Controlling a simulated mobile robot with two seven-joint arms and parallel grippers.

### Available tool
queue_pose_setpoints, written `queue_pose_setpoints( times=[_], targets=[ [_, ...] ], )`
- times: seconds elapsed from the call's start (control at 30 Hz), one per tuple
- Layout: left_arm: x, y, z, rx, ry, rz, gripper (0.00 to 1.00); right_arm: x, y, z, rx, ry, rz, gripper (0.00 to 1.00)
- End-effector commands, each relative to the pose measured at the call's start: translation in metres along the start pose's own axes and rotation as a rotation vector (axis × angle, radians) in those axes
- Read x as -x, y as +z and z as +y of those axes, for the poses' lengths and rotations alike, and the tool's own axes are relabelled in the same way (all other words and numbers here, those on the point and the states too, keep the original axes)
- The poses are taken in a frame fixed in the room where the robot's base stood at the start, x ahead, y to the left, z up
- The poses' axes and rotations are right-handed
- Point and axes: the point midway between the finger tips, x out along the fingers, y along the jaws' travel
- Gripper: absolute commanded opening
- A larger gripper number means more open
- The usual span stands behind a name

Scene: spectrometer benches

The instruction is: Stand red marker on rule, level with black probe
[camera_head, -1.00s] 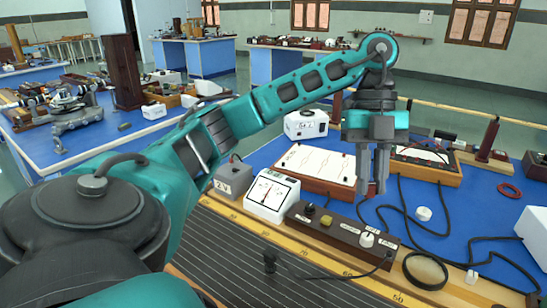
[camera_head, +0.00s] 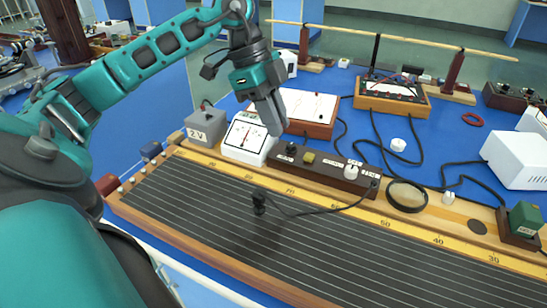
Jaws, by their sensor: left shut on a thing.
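The rule (camera_head: 330,213) is the yellow numbered strip along the far side of the dark, wire-lined board (camera_head: 330,254). The black probe (camera_head: 260,201) stands on the board, on the near side of the rule, with a black lead running right. My left gripper (camera_head: 276,122) hangs above the white dial meter and brown switch box, beyond the probe. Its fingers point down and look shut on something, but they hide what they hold. I cannot make out a red marker in this view. My right gripper is not in view.
Behind the rule stand a grey 2 V box (camera_head: 206,126), the dial meter (camera_head: 248,138) and the switch box (camera_head: 318,168). A black ring (camera_head: 407,196) and a green block (camera_head: 525,218) are farther right. A red ring (camera_head: 472,119) lies on the blue table.

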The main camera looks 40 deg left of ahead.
Motion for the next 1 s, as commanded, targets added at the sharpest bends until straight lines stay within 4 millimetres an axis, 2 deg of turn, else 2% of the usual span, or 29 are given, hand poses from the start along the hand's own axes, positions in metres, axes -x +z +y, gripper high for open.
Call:
queue_pose_setpoints(
  times=[0.03,0.1,0.3,0.57,0.8,1.0],
  targets=[
    [-0.018,0.008,0.001,0.003,0.005,-0.004,0.0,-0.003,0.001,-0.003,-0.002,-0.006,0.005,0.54],
    [-0.035,0.015,0.001,0.001,0.005,-0.003,0.0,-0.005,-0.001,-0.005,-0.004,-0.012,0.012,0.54],
    [-0.071,0.03,0.001,0.0,0.003,-0.001,0.0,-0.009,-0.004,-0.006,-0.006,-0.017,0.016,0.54],
    [-0.089,0.037,0.0,-0.002,0.001,0.0,0.0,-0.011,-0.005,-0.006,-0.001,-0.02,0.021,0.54],
    [-0.121,0.05,0.001,-0.002,0.003,0.0,0.0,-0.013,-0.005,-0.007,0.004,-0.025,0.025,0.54],
    [-0.121,0.05,0.0,-0.003,-0.001,0.0,0.0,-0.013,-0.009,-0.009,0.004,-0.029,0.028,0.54]
  ],
)
